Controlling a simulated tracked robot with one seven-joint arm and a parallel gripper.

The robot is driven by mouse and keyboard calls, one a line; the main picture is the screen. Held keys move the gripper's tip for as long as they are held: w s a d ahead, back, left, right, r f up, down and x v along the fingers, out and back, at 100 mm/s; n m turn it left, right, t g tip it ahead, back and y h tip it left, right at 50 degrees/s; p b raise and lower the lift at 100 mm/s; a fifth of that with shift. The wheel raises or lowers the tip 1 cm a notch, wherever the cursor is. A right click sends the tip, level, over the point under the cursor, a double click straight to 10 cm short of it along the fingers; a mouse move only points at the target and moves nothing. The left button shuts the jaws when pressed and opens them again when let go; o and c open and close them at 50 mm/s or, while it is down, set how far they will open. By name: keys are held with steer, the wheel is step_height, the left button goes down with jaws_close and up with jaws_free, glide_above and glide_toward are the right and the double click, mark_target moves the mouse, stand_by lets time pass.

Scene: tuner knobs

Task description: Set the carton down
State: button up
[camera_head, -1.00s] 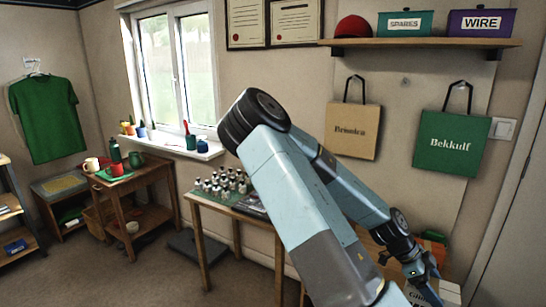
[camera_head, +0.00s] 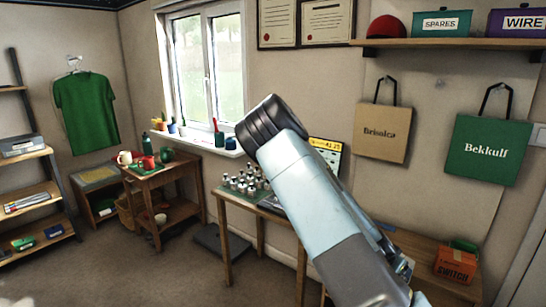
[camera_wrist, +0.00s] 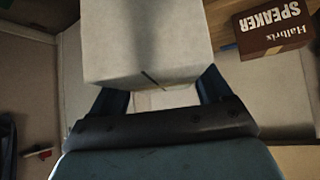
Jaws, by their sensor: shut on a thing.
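A plain pale carton (camera_wrist: 145,45) fills the upper middle of the wrist view. My gripper (camera_wrist: 160,88) is shut on it, with one dark blue finger at each side. The carton's far end is cut off by the top of the wrist view. I cannot tell whether its underside touches anything. In the head view my arm hides the space behind it, and the gripper and carton are not clearly seen there.
A brown SPEAKER box (camera_wrist: 272,28) lies right of the carton on a wooden surface. An orange SWITCH box (camera_head: 455,265) stands on the right-hand bench. Several small metallic knobs (camera_head: 245,182) stand on the middle table. Two bags hang on the wall above.

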steer(key=w+a+r+n+t+y, duration=0.15)
steer(key=w+a+n+y, duration=0.25)
steer(key=w+a+n, duration=0.45)
steer(key=w+a+n+t+y, duration=0.35)
steer(key=w+a, duration=0.25)
steer(key=a, duration=0.6)
steer(key=s+f, duration=0.5)
steer(key=f, duration=0.1)
steer(key=shift+d+f+g, duration=0.2)
steer(key=shift+d+g, duration=0.05)
steer(key=shift+g, duration=0.05)
steer(key=shift+s+a, duration=0.1)
steer(key=shift+a, duration=0.05)
